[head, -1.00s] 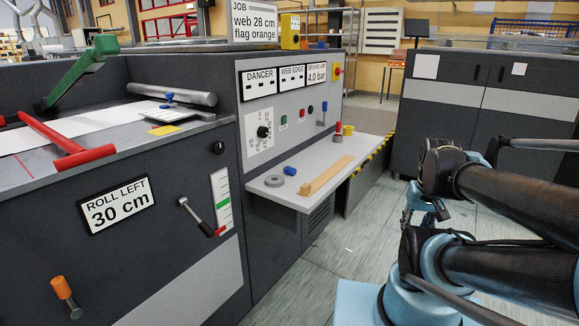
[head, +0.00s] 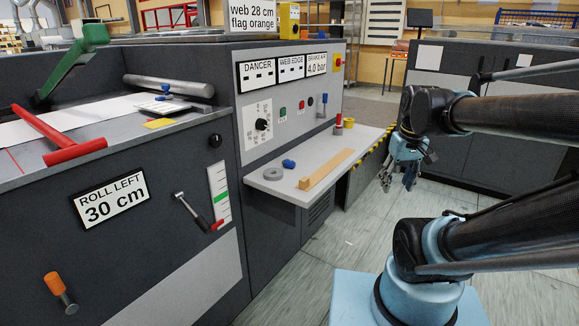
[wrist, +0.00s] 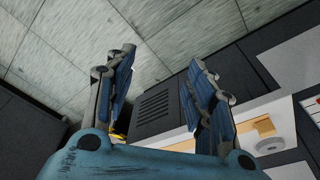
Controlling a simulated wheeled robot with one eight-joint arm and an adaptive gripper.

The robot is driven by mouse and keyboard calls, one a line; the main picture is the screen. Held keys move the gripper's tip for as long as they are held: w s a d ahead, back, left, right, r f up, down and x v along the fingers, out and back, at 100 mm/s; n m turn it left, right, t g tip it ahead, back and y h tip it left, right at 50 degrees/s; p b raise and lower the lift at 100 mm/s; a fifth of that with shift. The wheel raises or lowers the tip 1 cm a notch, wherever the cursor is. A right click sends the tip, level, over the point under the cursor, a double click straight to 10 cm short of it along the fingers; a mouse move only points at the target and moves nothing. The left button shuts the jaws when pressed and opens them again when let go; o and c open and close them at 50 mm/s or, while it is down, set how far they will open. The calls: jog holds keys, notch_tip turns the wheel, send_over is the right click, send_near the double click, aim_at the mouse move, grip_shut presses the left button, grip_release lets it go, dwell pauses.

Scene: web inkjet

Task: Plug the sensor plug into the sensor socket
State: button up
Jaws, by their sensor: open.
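My gripper (head: 397,182) hangs in front of the console shelf, to the right of it, with its fingers pointing down. In the wrist view (wrist: 160,68) its two blue-padded fingers stand apart with nothing between them. A small blue piece (head: 289,163) lies on the shelf, well left of my gripper; it may be the sensor plug, but its shape is too small to tell. The sensor socket cannot be picked out for sure. The console panel (head: 290,85) above the shelf carries plates reading DANCER, WEB EDGE and BRAKE AIR.
Another blue piece (head: 166,89) lies on the machine top. A dark cabinet (head: 480,110) stands behind my arm.

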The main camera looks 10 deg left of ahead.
jog(key=w+a+r+n, duration=0.3)
jog(key=w+a+r, duration=0.3)
jog(key=a, duration=0.1)
notch_tip(320, 180, up, 6)
jog(key=n+g, duration=0.1)
jog(key=n, duration=0.6)
send_over(288, 164)
jog(key=d, duration=0.2)
jog(key=shift+y, duration=0.4)
jog(key=f, duration=0.5)
jog(key=w+a+f, duration=0.1)
jog(key=f, duration=0.5)
jog(key=a+f, duration=0.1)
jog(key=f, duration=0.5)
jog(key=shift+w, duration=0.4)
jog(key=shift+r, duration=0.1)
jog(key=c, duration=1.2)
